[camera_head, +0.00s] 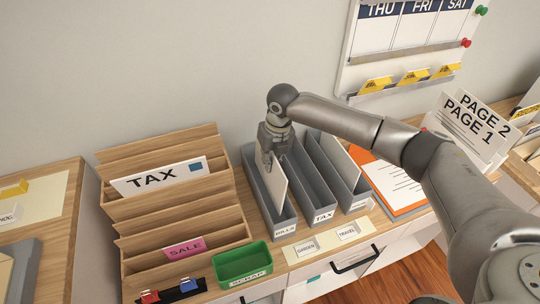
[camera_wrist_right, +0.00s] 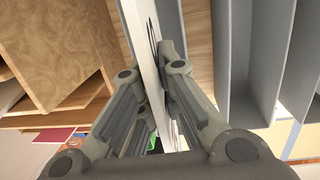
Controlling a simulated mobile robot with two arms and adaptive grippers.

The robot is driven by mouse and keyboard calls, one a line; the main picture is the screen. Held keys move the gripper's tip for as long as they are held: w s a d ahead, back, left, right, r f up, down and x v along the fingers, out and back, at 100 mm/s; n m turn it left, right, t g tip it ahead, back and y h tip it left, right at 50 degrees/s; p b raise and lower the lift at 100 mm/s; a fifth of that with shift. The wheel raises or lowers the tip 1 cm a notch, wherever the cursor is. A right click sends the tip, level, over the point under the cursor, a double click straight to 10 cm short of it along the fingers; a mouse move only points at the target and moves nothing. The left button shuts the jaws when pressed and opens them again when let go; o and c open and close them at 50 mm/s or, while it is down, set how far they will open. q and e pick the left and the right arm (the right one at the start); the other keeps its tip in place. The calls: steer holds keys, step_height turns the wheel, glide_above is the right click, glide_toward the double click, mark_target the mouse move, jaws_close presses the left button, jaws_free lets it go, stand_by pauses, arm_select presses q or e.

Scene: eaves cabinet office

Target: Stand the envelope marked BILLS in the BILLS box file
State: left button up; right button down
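The white envelope (camera_head: 276,184) is upright and tilted a little, inside the leftmost grey box file (camera_head: 290,226), whose front label reads BILLS. My right gripper (camera_head: 271,150) is above the back of that box file, pointing down, with the envelope between its fingers. In the right wrist view, the envelope (camera_wrist_right: 146,50) is seen nearly edge-on, with a finger of the right gripper (camera_wrist_right: 151,90) closed against each side. Dark print shows on its right face but cannot be read. Whether its lower edge touches the floor of the file is hidden. My left gripper is not in view.
The grey TAX box file (camera_head: 324,210) and another grey file stand to the right. A wooden stepped rack (camera_head: 183,215) with TAX and SALE cards stands left. A green tray (camera_head: 243,264) is in front. Papers and PAGE cards (camera_head: 470,120) are at the right.

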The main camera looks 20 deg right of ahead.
mark_target(270, 174)
step_height(270, 174, down, 6)
steer(key=b, duration=0.2)
steer(key=shift+b, duration=0.35)
steer(key=shift+f, duration=0.1)
steer(key=c, duration=1.6)
jaws_free()
steer(key=shift+o, duration=0.2)
steer(key=shift+o, duration=1.3)
steer(key=shift+d, duration=0.15)
